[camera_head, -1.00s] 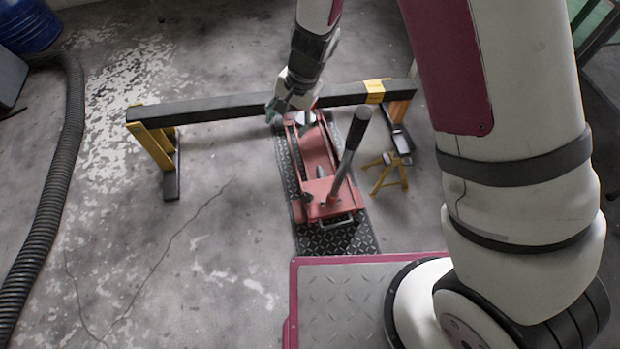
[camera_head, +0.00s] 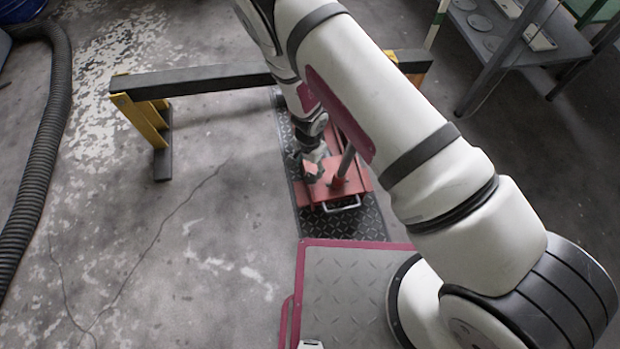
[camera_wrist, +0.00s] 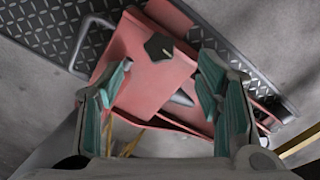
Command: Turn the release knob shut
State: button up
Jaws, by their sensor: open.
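The release knob (camera_wrist: 159,46) is a small dark, lobed knob on the red plate of a floor jack (camera_wrist: 130,72). In the wrist view it lies beyond my gripper (camera_wrist: 165,72), between the lines of its two teal-padded fingers. The fingers are spread wide and empty, and I see no contact with the knob. In the head view my gripper (camera_head: 313,167) hangs over the near left part of the red jack (camera_head: 347,186), beside its handle. The knob is hidden there behind the gripper, and my arm covers much of the jack.
The jack's upright handle (camera_head: 346,160) stands just right of my gripper. A dark beam on yellow legs (camera_head: 200,79) crosses behind. The jack rests on a tread-plate mat (camera_head: 350,223). A ribbed hose (camera_head: 45,165) lies far left; a grey shelf (camera_head: 500,45) stands upper right.

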aim_at(309, 178)
notch_tip(309, 178, down, 9)
jog(key=b, duration=0.3)
jog(key=c, duration=1.2)
